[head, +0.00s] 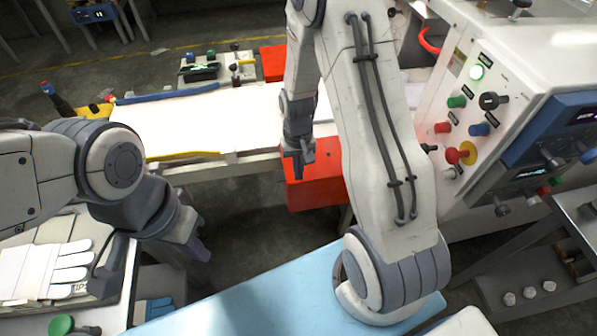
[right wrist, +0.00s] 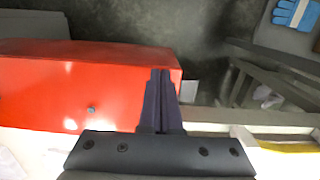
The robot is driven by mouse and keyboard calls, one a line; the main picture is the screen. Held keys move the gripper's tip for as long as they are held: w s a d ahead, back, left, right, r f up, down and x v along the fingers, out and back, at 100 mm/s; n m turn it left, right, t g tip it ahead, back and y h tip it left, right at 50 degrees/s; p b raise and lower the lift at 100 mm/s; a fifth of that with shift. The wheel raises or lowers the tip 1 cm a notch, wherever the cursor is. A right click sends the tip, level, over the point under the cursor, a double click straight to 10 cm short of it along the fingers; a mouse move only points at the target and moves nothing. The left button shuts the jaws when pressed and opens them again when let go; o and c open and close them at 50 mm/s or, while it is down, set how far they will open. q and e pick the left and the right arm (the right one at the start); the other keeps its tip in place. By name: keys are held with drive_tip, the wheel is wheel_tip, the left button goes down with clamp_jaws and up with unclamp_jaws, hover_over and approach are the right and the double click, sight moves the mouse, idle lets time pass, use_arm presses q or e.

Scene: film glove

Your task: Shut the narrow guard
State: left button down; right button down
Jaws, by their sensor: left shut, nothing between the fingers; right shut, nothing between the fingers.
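A red box-like part (head: 318,183) stands at the near side of the white table, below my right gripper. A smaller red part (head: 273,62) stands at the table's far side. I cannot tell which of them, if either, is the narrow guard. My right gripper (head: 299,165) is shut and empty, pointing down in front of the near red part. In the right wrist view the shut fingers (right wrist: 160,80) overlap the right end of a red surface (right wrist: 80,85); contact is unclear. My left gripper (head: 200,250) is shut and empty at lower left, away from both red parts.
A white control cabinet (head: 545,50) with coloured buttons and a lit green lamp stands at right. The white table (head: 200,120) carries blue and yellow strips. White gloves (head: 45,270) lie at lower left. A light blue surface (head: 250,295) spans the front. My right arm hides the middle.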

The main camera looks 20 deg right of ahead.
drive_tip(key=shift+f, duration=0.35)
drive_tip(key=shift+s+a+f+b, duration=0.1)
drive_tip(key=shift+s+f+b, duration=0.1)
drive_tip(key=shift+f+b, duration=0.35)
drive_tip(key=shift+s+f+b, duration=0.2)
drive_tip(key=shift+f, duration=0.5)
drive_tip(key=r+p, duration=0.2)
drive_tip(key=r, duration=0.1)
drive_tip(key=r+p, duration=0.3)
drive_tip(key=shift+w, duration=0.2)
wheel_tip(320, 180, up, 9)
drive_tip(key=shift+r+b, duration=0.15)
drive_tip(key=shift+b, duration=0.2)
